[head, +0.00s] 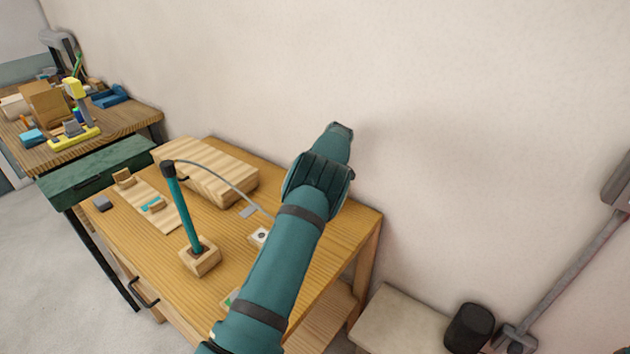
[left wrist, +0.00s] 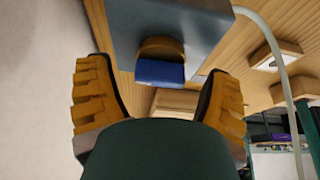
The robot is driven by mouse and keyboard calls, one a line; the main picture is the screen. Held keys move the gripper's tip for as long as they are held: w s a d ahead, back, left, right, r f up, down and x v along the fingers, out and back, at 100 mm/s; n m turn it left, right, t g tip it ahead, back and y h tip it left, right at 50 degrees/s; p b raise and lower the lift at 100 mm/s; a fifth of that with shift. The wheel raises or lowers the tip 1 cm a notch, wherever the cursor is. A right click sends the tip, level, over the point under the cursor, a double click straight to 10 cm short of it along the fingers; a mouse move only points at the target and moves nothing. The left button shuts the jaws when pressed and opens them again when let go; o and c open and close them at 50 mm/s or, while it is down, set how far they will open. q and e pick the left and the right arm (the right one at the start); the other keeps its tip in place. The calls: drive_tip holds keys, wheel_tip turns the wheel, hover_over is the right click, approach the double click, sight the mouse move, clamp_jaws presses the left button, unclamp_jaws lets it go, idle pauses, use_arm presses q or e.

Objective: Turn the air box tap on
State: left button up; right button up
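The air box (left wrist: 205,30) is a grey-blue box at the top of the left wrist view. Its tap (left wrist: 160,72) has a blue handle on a round yellow-brown base. My left gripper (left wrist: 158,82) is open, its two yellow ridged fingers apart on either side of the tap. The handle lies between the finger lines, and I see no contact. In the head view my left arm (head: 275,265) reaches over the table, and the air box and fingertips are hidden behind it. My right gripper is not in view.
On the wooden table (head: 125,235) a teal torch (head: 183,210) stands in a wooden block (head: 200,257). A thin hose (head: 222,177) runs from its top toward my arm. A wooden board (head: 210,170) lies at the back. A wall stands close behind the table.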

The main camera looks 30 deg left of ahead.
use_arm(q)
drive_tip(key=v, duration=1.2)
idle(0.4)
